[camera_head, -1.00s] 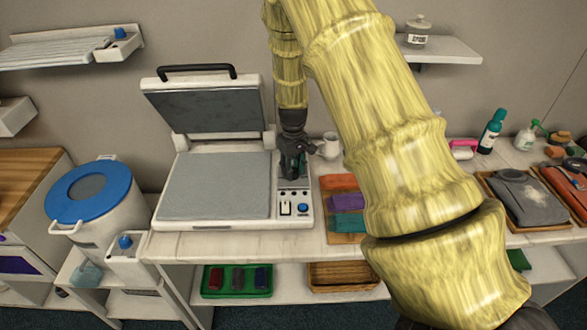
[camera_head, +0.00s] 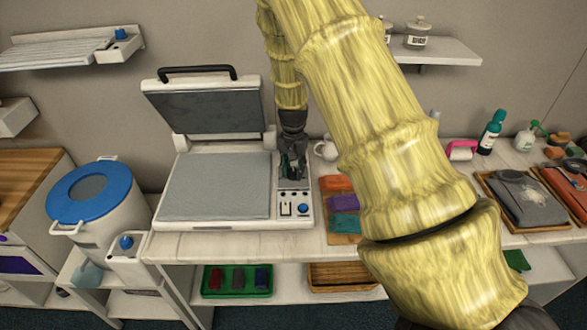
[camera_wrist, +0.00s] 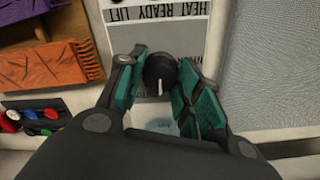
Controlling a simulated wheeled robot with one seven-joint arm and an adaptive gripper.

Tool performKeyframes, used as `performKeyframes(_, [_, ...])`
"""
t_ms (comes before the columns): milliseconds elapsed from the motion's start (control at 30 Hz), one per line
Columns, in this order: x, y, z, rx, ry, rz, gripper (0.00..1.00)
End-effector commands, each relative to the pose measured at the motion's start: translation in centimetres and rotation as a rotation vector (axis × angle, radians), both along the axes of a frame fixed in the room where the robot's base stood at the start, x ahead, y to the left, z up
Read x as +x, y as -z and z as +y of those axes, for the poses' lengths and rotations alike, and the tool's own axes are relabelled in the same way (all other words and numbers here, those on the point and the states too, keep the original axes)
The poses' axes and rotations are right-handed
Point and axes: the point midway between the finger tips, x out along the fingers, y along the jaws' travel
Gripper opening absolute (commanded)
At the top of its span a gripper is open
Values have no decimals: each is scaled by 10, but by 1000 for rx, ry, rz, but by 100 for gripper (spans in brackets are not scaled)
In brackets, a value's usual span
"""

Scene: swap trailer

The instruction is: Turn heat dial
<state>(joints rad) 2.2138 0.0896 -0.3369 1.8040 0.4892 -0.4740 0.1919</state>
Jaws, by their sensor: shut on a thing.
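The heat dial (camera_wrist: 158,84) is a round black knob with a white pointer line, on the light panel of the heat press (camera_head: 167,216). In the wrist view the pointer line runs toward the bottom of the picture. My gripper (camera_wrist: 164,62) has its teal-padded fingers on both sides of the dial, shut on it. In the head view my gripper (camera_head: 292,168) points down at the press's right-hand panel and hides the dial there. The press lid (camera_head: 208,108) stands raised, with a grey cloth-like surface on the bed.
A blue knob (camera_head: 303,209) and a switch (camera_head: 286,209) sit at the panel's front. A white mug (camera_head: 325,150) stands behind. A blue-lidded bucket (camera_head: 88,192) is at left.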

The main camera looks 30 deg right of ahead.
Motion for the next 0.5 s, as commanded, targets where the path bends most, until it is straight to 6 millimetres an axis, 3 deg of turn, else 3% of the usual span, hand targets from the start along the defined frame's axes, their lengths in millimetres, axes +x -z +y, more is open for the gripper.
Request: performKeyframes(500, [2,-2,-2,-4,417,-5,11])
